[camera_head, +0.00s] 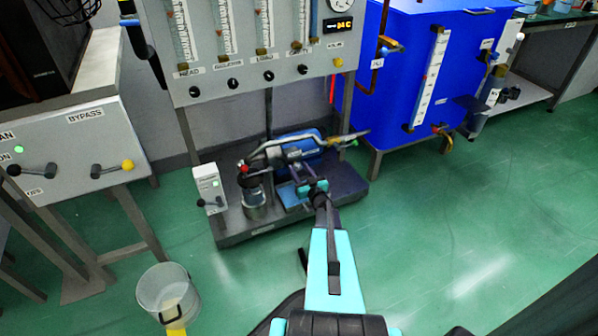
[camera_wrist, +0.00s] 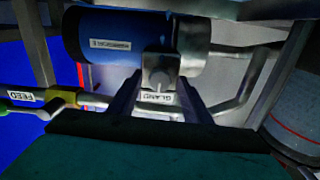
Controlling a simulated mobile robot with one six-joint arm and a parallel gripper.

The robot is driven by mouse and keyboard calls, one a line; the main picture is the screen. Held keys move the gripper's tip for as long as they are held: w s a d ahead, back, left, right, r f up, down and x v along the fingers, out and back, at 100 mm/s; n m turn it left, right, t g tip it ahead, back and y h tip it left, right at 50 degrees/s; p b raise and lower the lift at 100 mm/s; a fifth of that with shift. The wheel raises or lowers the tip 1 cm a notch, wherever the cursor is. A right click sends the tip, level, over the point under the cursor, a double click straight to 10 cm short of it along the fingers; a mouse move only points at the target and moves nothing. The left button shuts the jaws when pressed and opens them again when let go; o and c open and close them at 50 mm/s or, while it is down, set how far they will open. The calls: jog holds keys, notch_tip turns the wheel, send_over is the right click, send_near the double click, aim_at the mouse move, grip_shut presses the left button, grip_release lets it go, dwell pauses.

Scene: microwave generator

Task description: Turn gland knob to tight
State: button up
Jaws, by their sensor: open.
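In the wrist view the gland knob (camera_wrist: 160,63) is a grey block with a round boss, in front of the blue pump motor (camera_wrist: 112,38). A white label reading GLAND (camera_wrist: 155,97) shows upside down just below it. My gripper (camera_wrist: 158,82) is open, its two dark fingers reaching toward the knob on either side of the label. I cannot tell whether they touch the knob. In the head view my gripper (camera_head: 308,187) is low at the pump skid, in front of the blue pump (camera_head: 300,143). The knob cannot be made out there.
A pipe with a FEED label (camera_wrist: 25,96) runs at left in the wrist view. A glass jar (camera_head: 254,196) and a white switch box (camera_head: 209,188) stand left on the skid. The blue tank (camera_head: 405,75) is at right. A clear bucket (camera_head: 168,293) stands on open green floor.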

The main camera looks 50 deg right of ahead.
jog(key=c, duration=1)
jog(key=shift+a, duration=0.15)
jog(key=shift+c, duration=0.4)
